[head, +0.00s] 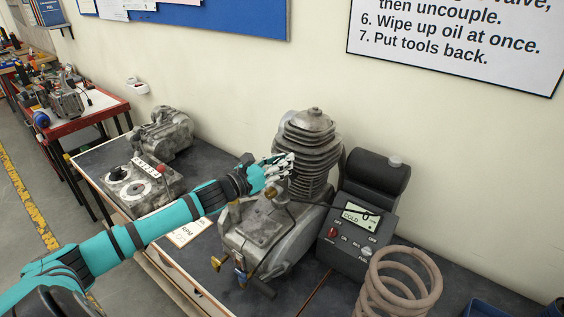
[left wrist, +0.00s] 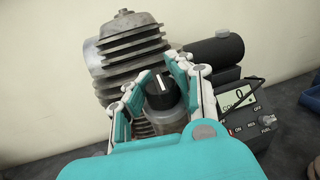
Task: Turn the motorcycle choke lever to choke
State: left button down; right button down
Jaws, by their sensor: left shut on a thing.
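My left gripper (head: 278,166) reaches in from the left beside the finned cylinder of a grey engine (head: 262,232). In the left wrist view, its two teal and white fingers (left wrist: 155,95) are shut on a black round knob (left wrist: 158,98) with a white line on its top. In the head view the fingers hide this knob. I cannot tell from these frames whether it is the choke lever, and no choke marking is readable. My right gripper is not in view.
A dark control box (head: 347,250) with a display reading COLD stands right of the engine. A pinkish coil (head: 400,285) is in front of it. A grey gearbox-like casting (head: 163,132) and a panel with dials (head: 143,185) stand at the left. The wall is close behind.

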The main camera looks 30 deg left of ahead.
pick_arm(q)
jog(key=shift+f, duration=0.2)
jog(key=shift+f+m+g+h+b, duration=0.15)
jog(key=shift+m+g+h+b, duration=0.25)
jog(key=shift+m+h+b, duration=0.5)
jog(key=m+g+h+b, duration=0.8)
jog(key=g+h+b, duration=0.1)
jog(key=b, duration=0.5)
jog(key=shift+s+d+m+g+h, duration=0.1)
jog(key=shift+m+g+h, duration=0.2)
jog(key=shift+h, duration=0.1)
jog(key=shift+s+r+m+g+h+b, duration=0.1)
jog(key=shift+r+m+g+h+b, duration=0.1)
jog(key=shift+m+g+b, duration=0.35)
jog(key=shift+r+m+g+h+b, duration=0.1)
jog(key=shift+m+g+h+b, duration=0.15)
jog(key=shift+g+b, duration=0.45)
jog(key=shift+r, duration=0.1)
jog(key=c, duration=1.5)
grip_release()
jog(key=o, duration=0.5)
jog(key=shift+s+a, duration=0.15)
jog(key=shift+a, duration=0.15)
jog(key=shift+d, duration=0.1)
